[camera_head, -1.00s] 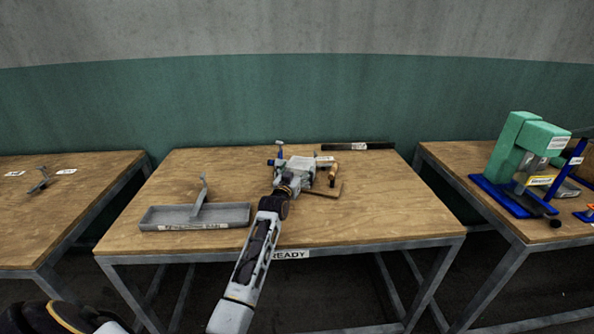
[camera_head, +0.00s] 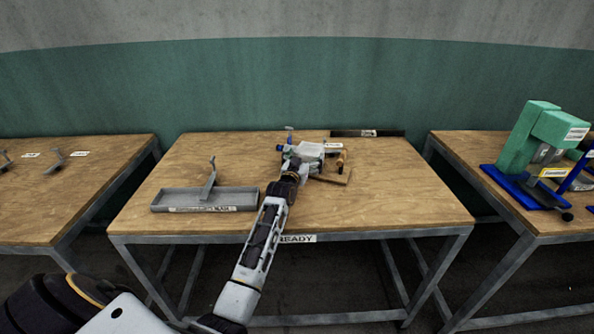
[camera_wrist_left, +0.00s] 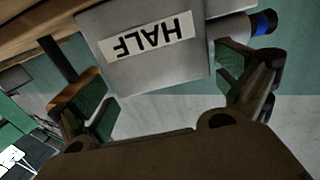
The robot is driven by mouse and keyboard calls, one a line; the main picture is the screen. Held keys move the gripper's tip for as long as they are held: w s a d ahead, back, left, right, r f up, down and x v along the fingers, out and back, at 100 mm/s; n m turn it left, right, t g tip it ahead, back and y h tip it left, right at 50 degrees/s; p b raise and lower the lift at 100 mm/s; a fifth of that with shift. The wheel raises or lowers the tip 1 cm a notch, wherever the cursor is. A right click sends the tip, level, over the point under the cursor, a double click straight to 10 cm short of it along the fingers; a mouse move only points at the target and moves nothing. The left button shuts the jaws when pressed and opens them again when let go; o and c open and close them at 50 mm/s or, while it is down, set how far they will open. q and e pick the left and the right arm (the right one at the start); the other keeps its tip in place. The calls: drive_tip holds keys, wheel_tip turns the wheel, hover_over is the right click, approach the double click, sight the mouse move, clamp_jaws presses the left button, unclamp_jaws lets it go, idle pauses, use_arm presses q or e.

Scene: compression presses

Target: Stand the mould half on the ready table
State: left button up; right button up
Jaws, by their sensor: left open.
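The mould half is a grey block (camera_wrist_left: 150,45) with a white label reading HALF, seen upside down in the left wrist view. In the head view it is a pale block (camera_head: 312,151) near the back of the ready table (camera_head: 400,200), partly hidden by my left gripper (camera_head: 297,160). In the left wrist view my left gripper (camera_wrist_left: 165,85) is open, its green-padded fingers on either side of the block. I cannot tell whether the pads touch it. A blue-tipped grey cylinder (camera_wrist_left: 245,24) shows beside the block. My right gripper is not in view.
A grey tray (camera_head: 240,197) with an upright grey piece (camera_head: 211,180) stands at the table's left. A wooden board (camera_head: 333,177) and a brown-handled tool (camera_head: 341,160) lie close right of the gripper. A dark bar (camera_head: 390,133) lies behind. A green press (camera_head: 530,140) stands on the right table.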

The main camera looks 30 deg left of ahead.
use_arm(q)
drive_tip(key=shift+s+d, duration=0.15)
drive_tip(key=shift+s, duration=0.7)
drive_tip(key=shift+s+d, duration=0.1)
drive_tip(key=shift+s, duration=0.75)
drive_tip(key=shift+s+d, duration=0.15)
drive_tip(key=shift+s, duration=0.9)
drive_tip(key=shift+s+d+p, duration=0.15)
drive_tip(key=shift+s+d, duration=0.05)
drive_tip(key=shift+s, duration=0.85)
drive_tip(key=shift+s+d+p, duration=0.15)
drive_tip(key=shift+s, duration=0.9)
drive_tip(key=shift+s+d, duration=0.15)
drive_tip(key=shift+s, duration=0.6)
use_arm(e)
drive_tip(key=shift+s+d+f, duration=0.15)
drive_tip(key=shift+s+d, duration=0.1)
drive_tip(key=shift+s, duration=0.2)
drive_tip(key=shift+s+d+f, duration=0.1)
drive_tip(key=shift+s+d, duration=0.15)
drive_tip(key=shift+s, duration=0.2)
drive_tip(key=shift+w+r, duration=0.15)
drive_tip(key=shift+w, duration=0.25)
